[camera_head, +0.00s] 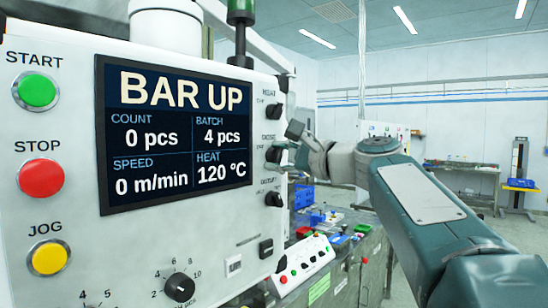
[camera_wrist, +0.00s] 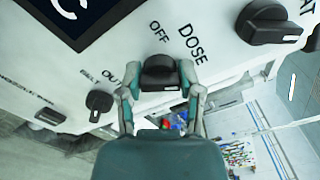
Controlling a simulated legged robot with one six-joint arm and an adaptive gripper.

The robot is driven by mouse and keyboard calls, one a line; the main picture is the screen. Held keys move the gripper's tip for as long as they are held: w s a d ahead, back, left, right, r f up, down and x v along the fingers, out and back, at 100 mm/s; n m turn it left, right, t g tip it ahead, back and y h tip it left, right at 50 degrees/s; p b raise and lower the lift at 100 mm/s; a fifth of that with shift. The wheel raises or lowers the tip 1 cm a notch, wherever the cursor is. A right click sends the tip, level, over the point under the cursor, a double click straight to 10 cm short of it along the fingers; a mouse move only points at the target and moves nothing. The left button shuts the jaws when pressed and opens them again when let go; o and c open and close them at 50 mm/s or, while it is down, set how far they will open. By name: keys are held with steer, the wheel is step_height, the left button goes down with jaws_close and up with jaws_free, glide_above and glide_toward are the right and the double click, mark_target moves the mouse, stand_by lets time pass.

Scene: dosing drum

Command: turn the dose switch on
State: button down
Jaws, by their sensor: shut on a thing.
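The dose switch (camera_head: 273,155) is a black rotary knob on the right-hand side of the white control panel, in the middle of a column of similar knobs. In the wrist view the dose switch (camera_wrist: 160,70) sits below the DOSE label, with OFF printed close to it. My gripper (camera_wrist: 159,84) has one finger on each side of the knob and is shut on it. In the head view my gripper (camera_head: 291,147) reaches the knob from the right. The fingers hide part of the knob, and I cannot tell its exact pointing direction.
The heat knob (camera_head: 278,110) is above and another knob (camera_head: 273,199) below. The panel screen (camera_head: 176,135) reads BAR UP. A cluttered bench (camera_head: 345,262) stands below right.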

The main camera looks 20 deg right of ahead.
steer(key=shift+w+d+f, duration=0.1)
steer(key=shift+w+f, duration=0.05)
steer(key=shift+f, duration=0.2)
steer(key=shift+c, duration=1.3)
jaws_free()
steer(key=shift+d+r, duration=0.1)
steer(key=shift+r, duration=0.1)
steer(key=shift+s, duration=0.4)
steer(key=v, duration=1.1)
steer(key=shift+d, duration=0.2)
